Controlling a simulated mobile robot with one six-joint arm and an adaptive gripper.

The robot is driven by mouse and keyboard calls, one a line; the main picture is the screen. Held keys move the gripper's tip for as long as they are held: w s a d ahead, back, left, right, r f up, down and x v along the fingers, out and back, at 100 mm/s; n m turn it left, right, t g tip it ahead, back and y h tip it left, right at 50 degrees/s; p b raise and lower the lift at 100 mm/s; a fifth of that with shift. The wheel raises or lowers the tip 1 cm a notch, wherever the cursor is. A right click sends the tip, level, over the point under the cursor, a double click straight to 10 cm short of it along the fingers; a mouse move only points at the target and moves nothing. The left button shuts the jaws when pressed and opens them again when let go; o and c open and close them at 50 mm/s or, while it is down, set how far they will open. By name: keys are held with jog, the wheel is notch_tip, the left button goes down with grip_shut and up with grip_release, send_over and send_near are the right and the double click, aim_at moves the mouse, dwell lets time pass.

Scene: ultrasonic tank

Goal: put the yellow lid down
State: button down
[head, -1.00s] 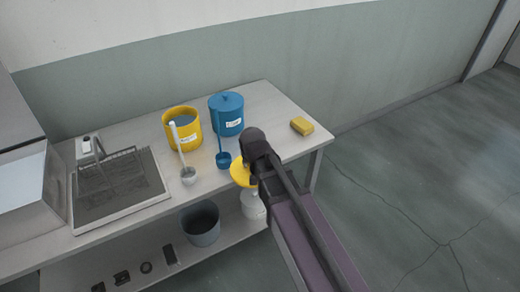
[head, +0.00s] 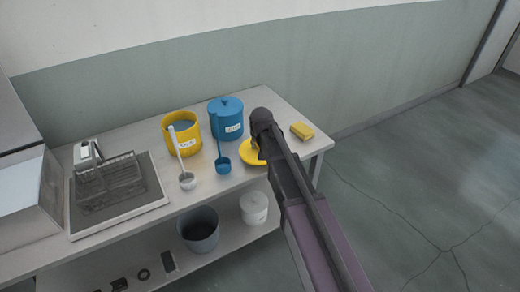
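The yellow lid (head: 250,158) is a round disc over the right part of the table, just right of the blue ladle. My gripper (head: 257,146) is at the lid, and my arm hides the lid's right part. The fingers are too small and covered to tell whether they hold the lid. The lid looks close to or on the tabletop; I cannot tell if it touches. The yellow pot (head: 182,137) stands open at the back, with liquid inside.
A blue lidded pot (head: 227,122) stands behind the lid. A white ladle (head: 186,178) and a blue ladle (head: 223,165) are near the front edge. A yellow sponge (head: 302,131) lies to the right. A tank with a wire basket (head: 107,180) is at left. Below are a grey bucket (head: 201,238) and white tub (head: 254,209).

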jog(key=shift+w, duration=0.2)
jog(key=shift+w+d, duration=0.1)
jog(key=shift+w, duration=0.4)
jog(key=shift+w+f+b, duration=0.2)
jog(key=shift+f+b, duration=1.6)
jog(key=shift+f, duration=0.05)
jog(key=shift+f, duration=0.1)
jog(key=shift+c, duration=1.8)
grip_release()
jog(key=p+v, duration=1.1)
jog(key=v, duration=0.1)
jog(key=shift+s, duration=0.1)
